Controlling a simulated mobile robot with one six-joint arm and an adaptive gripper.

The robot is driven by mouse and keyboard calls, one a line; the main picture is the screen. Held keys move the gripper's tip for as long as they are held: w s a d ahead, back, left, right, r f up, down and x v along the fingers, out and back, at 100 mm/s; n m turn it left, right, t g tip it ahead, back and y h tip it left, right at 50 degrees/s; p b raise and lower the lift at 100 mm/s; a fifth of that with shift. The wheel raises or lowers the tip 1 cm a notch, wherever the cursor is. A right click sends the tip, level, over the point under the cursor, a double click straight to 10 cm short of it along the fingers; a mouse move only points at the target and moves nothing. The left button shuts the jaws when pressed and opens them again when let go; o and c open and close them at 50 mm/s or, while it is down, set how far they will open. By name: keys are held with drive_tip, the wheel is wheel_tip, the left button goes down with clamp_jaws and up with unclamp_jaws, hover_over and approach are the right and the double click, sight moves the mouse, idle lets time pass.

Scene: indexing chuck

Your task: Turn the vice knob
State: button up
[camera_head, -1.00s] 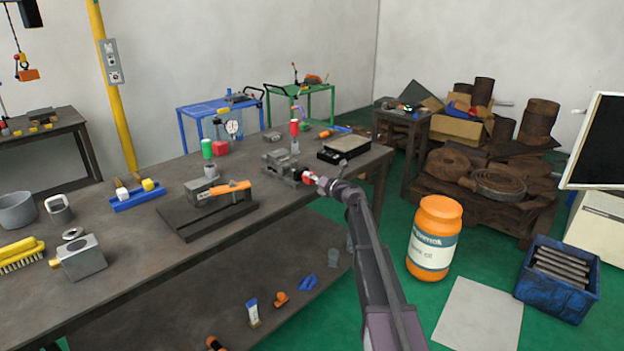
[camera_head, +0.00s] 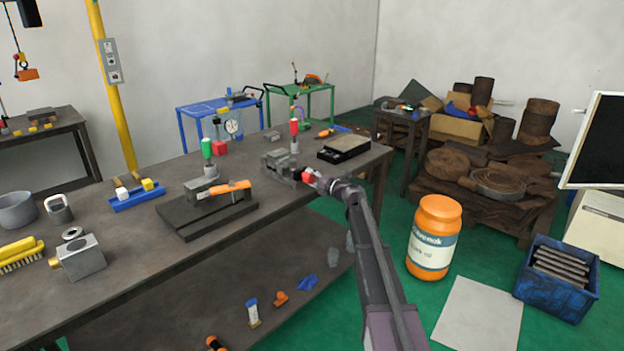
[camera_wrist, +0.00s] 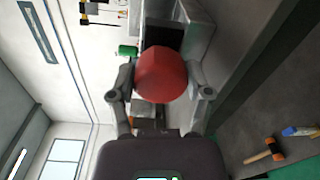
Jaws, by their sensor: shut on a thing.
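The grey vice (camera_head: 278,162) sits near the right front edge of the long dark workbench (camera_head: 150,250). Its red knob (camera_head: 306,174) faces the front edge. In the wrist view the round, faceted red knob (camera_wrist: 162,74) fills the middle, in front of the grey vice body (camera_wrist: 198,25). My gripper (camera_wrist: 161,88) has a finger on each side of the knob and is shut on it. In the head view my gripper (camera_head: 312,178) is small at the bench edge, and its fingers are hard to make out there.
A black-edged tray (camera_head: 344,148) lies right of the vice. A red-handled tool (camera_head: 294,128) stands behind it. A dark plate with an orange-handled tool (camera_head: 230,188) lies to the left. An orange drum (camera_head: 434,237) stands on the green floor to the right.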

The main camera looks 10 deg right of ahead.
drive_tip(key=shift+w, duration=0.1)
drive_tip(key=o, duration=1.1)
drive_tip(key=shift+o, duration=0.2)
drive_tip(key=shift+n, duration=0.4)
